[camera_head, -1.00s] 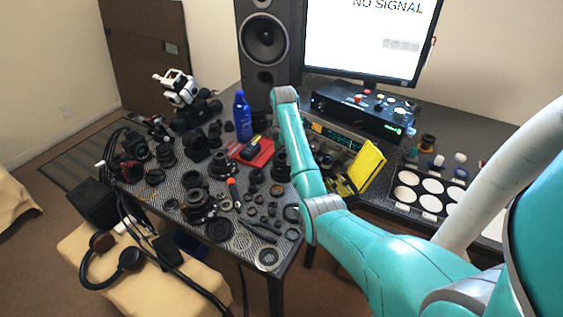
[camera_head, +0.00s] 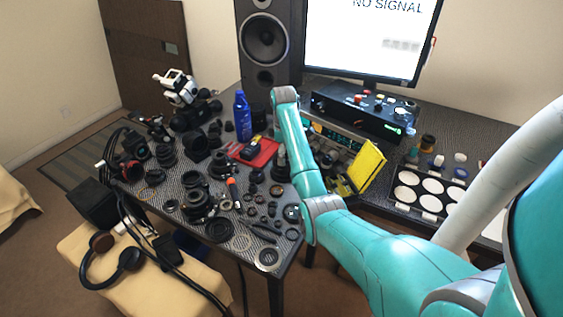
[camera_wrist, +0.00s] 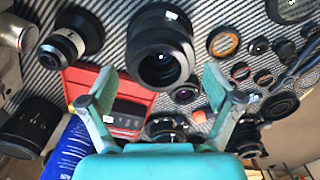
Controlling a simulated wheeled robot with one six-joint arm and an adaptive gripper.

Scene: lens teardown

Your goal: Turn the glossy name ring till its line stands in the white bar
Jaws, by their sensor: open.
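My gripper (camera_wrist: 162,101) shows in the wrist view with its two teal fingers wide apart and nothing between them. In the head view my own arm hides it. A large black lens barrel (camera_wrist: 160,72) stands just beyond the fingers, its round dark opening facing the camera. A smaller dark lens part (camera_wrist: 165,126) shows low between the fingers, partly covered by my gripper. I cannot tell which part carries the glossy name ring. Neither its line nor the white bar can be made out.
A red tray (camera_wrist: 80,83) holding a dark device lies beside the left finger. A blue bottle (camera_head: 242,117) stands near my arm. Several loose rings and lens parts crowd the table. A yellow object (camera_head: 368,166) and a pale-disc tray (camera_head: 393,207) lie to the right.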

